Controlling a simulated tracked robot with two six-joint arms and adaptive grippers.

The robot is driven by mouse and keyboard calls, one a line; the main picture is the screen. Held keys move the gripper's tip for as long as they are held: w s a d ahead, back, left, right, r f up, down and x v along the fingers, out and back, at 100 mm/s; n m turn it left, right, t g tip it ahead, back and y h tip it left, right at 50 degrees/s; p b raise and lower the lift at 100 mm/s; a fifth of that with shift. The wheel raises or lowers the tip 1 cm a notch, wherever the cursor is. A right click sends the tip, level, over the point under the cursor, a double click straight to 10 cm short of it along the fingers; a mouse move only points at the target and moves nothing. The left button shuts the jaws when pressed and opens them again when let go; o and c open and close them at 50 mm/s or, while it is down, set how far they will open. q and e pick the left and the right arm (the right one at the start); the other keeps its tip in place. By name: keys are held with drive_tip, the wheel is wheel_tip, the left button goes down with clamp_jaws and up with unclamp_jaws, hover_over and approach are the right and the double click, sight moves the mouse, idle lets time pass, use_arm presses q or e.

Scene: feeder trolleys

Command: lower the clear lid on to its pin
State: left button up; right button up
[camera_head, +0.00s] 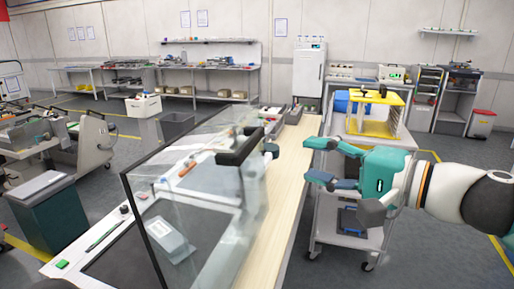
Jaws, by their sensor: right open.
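The clear lid (190,205) is a large transparent panel with dark edges. It stands raised and tilted over the left part of the bench, with a black handle-like bar (240,147) at its upper right. My right gripper (317,161), teal with dark fingers, comes in from the right. It is open and empty, to the right of the bar and apart from it. A small teal and dark piece (271,150) shows beside the bar; I cannot tell what it is. I cannot make out the pin. My left gripper does not clearly show.
A pale wooden bench top (283,190) runs between the lid and my right gripper. A grey trolley (345,225) with a yellow frame (375,112) stands to the right, partly behind my right gripper. A grey-green bin (48,215) stands on the floor at left.

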sight(253, 147)
drive_tip(key=p+x, duration=0.2)
drive_tip(key=x, duration=1.3)
drive_tip(key=shift+f+p, duration=0.15)
drive_tip(key=shift+p, duration=0.15)
drive_tip(key=shift+d, duration=0.1)
clamp_jaws()
